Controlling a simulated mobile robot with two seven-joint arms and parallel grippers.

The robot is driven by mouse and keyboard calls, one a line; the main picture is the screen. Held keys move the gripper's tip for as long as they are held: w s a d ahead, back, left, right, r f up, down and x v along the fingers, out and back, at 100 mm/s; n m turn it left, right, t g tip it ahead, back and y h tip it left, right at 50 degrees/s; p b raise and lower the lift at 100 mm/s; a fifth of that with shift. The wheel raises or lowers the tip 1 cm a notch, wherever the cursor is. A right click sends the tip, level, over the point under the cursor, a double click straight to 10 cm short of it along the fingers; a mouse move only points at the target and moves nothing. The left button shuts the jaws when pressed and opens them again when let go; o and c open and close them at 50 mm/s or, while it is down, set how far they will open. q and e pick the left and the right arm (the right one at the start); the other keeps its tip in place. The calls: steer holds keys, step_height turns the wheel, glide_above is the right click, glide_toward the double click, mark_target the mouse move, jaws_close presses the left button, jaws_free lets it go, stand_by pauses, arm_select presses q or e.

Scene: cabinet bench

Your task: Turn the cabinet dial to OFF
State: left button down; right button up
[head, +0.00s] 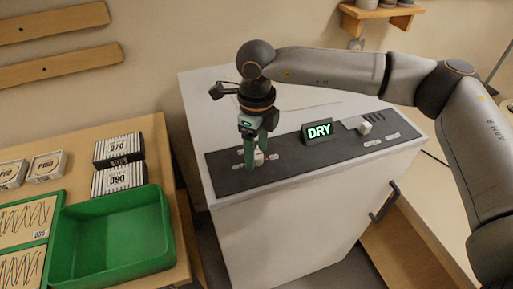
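The white cabinet (285,225) has a dark control panel (300,148) along its top front edge. A small display (318,131) on the panel reads DRY in green. The pale dial (259,158) is near the panel's left end, partly hidden by my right gripper. My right gripper (256,161) points down over it, with its two green fingers on either side of the dial. I cannot tell whether the fingers touch it. My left gripper is not in view.
A second white knob (365,128) sits at the panel's right. A dark handle (385,203) is on the cabinet front. At left, a wooden table holds a green tray (112,265) and striped boxes (119,177). A wall shelf (382,12) is above.

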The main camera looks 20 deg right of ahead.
jaws_close()
stand_by(0.3)
stand_by(0.3)
